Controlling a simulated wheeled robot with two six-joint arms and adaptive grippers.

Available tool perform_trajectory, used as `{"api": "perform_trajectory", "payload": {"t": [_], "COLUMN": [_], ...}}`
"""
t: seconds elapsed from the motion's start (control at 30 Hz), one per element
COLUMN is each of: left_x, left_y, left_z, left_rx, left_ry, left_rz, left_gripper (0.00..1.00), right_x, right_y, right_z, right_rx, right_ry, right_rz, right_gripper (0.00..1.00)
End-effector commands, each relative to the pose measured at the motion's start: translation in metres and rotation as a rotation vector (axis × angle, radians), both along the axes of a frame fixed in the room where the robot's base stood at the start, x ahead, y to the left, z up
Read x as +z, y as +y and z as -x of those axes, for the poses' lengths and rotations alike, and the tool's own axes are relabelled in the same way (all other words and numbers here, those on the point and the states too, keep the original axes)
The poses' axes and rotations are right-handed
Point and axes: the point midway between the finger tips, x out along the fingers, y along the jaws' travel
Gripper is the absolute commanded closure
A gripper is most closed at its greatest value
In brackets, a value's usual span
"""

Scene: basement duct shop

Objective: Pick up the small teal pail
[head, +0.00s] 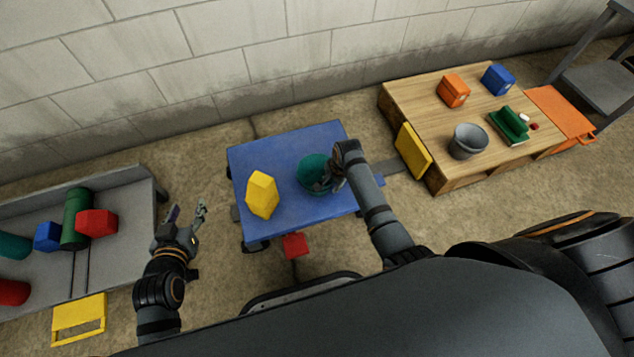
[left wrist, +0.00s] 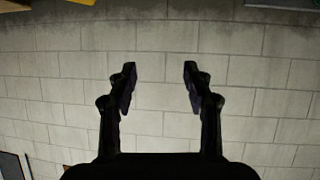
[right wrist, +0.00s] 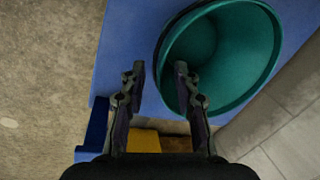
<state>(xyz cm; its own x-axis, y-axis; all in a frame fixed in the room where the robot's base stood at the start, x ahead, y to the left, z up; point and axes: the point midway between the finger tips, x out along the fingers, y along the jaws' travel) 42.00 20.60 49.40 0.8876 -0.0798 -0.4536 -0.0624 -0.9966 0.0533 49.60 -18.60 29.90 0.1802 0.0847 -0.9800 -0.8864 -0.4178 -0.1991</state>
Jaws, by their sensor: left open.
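The small teal pail (head: 312,166) stands on the blue table (head: 290,145) in the head view, partly hidden by my right gripper (head: 335,184). In the right wrist view the pail (right wrist: 240,45) shows its open mouth and empty-looking inside. My right gripper (right wrist: 158,72) is open there. One finger overlaps the pail's near rim and the other lies outside it, with the rim between them in the picture. I cannot tell whether they touch it. My left gripper (head: 187,213) is open and empty, left of the blue table.
A yellow faceted block (head: 262,195) stands on the blue table, left of the pail. A wooden bench (head: 415,115) at the right bears a grey bucket (head: 468,141) and blocks. A grey cart (head: 120,190) with coloured pieces stands at the left. The block wall (head: 250,50) is behind.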

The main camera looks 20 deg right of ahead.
Motion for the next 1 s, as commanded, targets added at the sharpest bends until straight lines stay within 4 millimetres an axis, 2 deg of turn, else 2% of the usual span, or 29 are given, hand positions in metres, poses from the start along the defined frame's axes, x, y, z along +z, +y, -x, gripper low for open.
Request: {"api": "perform_trajectory", "payload": {"t": [0.2, 0.5, 0.77, 1.0], "left_x": [0.049, 0.123, 0.19, 0.248], "left_y": [0.002, 0.005, 0.005, 0.004], "left_z": [-0.026, -0.044, -0.042, -0.026], "left_rx": [0.01, 0.019, 0.023, 0.021], "left_ry": [-0.214, -0.514, -0.785, -1.03], "left_rz": [-0.005, -0.012, -0.016, -0.017], "left_gripper": [0.49, 0.49, 0.49, 0.49], "right_x": [-0.009, -0.018, -0.028, -0.037], "right_y": [0.001, 0.003, 0.004, 0.005], "right_z": [-0.002, -0.004, -0.006, -0.008], "right_rx": [0.0, 0.0, 0.0, 0.0], "right_ry": [0.0, 0.0, 0.001, 0.0], "right_rz": [0.0, -0.001, 0.0, 0.0], "right_gripper": [0.69, 0.69, 0.69, 0.69]}}
